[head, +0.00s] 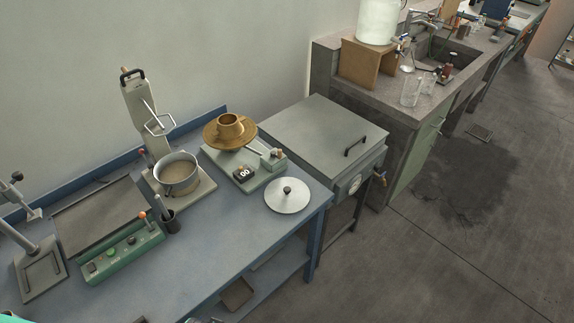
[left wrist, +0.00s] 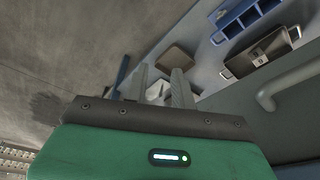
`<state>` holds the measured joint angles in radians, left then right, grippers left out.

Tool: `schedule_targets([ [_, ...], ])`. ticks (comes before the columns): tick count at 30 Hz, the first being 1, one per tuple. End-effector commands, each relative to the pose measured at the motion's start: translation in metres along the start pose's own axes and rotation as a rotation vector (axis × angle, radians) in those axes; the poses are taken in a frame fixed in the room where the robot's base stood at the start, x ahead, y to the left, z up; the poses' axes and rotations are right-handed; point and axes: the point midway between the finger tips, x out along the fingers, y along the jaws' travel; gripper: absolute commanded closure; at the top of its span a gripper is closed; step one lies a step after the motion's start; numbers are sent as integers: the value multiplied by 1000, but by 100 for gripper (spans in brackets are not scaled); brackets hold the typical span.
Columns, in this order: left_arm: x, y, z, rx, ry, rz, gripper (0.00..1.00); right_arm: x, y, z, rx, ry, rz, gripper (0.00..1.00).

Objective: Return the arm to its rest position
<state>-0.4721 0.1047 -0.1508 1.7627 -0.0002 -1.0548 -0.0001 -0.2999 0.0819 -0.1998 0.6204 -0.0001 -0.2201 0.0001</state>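My left gripper shows in the left wrist view (left wrist: 160,72). Its two grey fingers stand apart with a gap between them, and nothing is held. A pale object behind the gap is too small to identify. The green and dark housing of my gripper fills the lower part of that view. In the head view only a small teal piece at the bottom left corner shows, probably part of my arm. My right gripper is in neither view.
The blue bench (head: 225,255) carries a pot (head: 178,173), a brass dish (head: 230,131) on a scale, a round metal lid (head: 287,196) and a green control box (head: 122,250). A grey chest (head: 325,130) adjoins it. The floor (head: 430,265) at right is clear. A blue tray (left wrist: 240,22) shows in the wrist view.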

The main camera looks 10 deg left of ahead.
Motion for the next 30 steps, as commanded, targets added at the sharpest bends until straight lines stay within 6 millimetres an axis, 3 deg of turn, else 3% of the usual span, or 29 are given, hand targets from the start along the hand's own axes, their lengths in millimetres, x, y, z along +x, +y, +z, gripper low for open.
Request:
schedule_targets([
  [1, 22, 1, 11, 1, -13, 1, 74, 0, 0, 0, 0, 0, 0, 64],
  [6, 86, 4, 55, 7, -43, 5, 74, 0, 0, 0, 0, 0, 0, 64],
  [15, 169, 8, 154, 18, -91, 10, 74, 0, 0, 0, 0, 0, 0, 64],
  [21, 197, 8, 223, 26, -119, 12, 74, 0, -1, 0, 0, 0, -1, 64],
  [24, 203, 8, 247, 29, -128, 13, 74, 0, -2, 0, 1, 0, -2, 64],
  [30, 206, 8, 267, 31, -134, 13, 74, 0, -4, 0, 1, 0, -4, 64],
])
